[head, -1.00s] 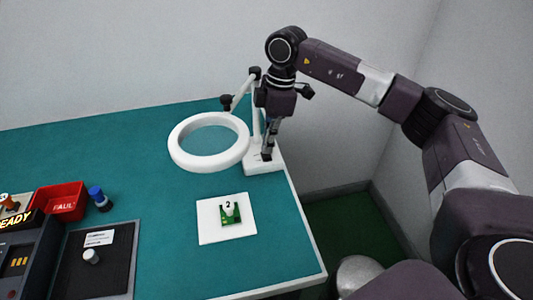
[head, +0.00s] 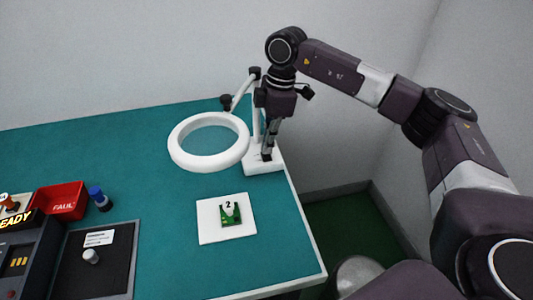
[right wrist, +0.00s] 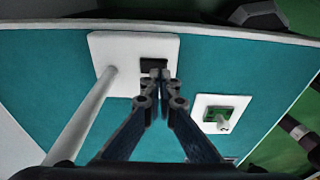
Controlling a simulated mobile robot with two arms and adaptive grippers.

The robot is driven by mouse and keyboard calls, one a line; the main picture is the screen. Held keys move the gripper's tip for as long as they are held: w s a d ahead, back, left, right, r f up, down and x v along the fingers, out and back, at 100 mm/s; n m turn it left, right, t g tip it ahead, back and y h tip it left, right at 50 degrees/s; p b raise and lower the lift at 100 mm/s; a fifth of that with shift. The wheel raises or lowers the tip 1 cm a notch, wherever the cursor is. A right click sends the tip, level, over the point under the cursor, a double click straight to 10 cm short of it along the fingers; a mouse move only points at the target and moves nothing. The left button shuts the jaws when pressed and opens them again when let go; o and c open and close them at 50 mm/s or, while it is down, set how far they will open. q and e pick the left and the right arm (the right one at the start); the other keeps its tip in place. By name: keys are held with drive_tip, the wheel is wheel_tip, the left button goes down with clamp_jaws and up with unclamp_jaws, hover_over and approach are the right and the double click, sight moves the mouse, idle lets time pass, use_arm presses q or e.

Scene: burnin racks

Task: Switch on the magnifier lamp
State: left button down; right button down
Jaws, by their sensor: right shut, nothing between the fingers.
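The magnifier lamp has a white ring head (head: 178,150) held by a jointed arm over the teal table. Its white base (head: 265,167) stands near the table's right edge. In the right wrist view the base (right wrist: 108,50) carries a dark switch (right wrist: 153,65) beside the white post (right wrist: 82,118). My right gripper (head: 267,155) points down over the base, shut and empty. In the right wrist view its fingertips (right wrist: 158,76) are at the dark switch and partly cover it; I cannot tell whether they touch it. The ring shows no clear glow. My left gripper is not in view.
A white pad (head: 211,232) with a green board (head: 232,222) marked 2 lies in front of the lamp. The table's middle is clear.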

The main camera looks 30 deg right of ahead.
sight(268, 156)
drive_tip(key=shift+f+b, duration=0.5)
drive_tip(key=shift+f, duration=0.45)
idle(0.3)
drive_tip(key=shift+r, duration=0.15)
wheel_tip(268, 156, up, 7)
drive_tip(key=p, duration=0.5)
drive_tip(key=shift+p, duration=0.4)
drive_tip(key=shift+f, duration=0.2)
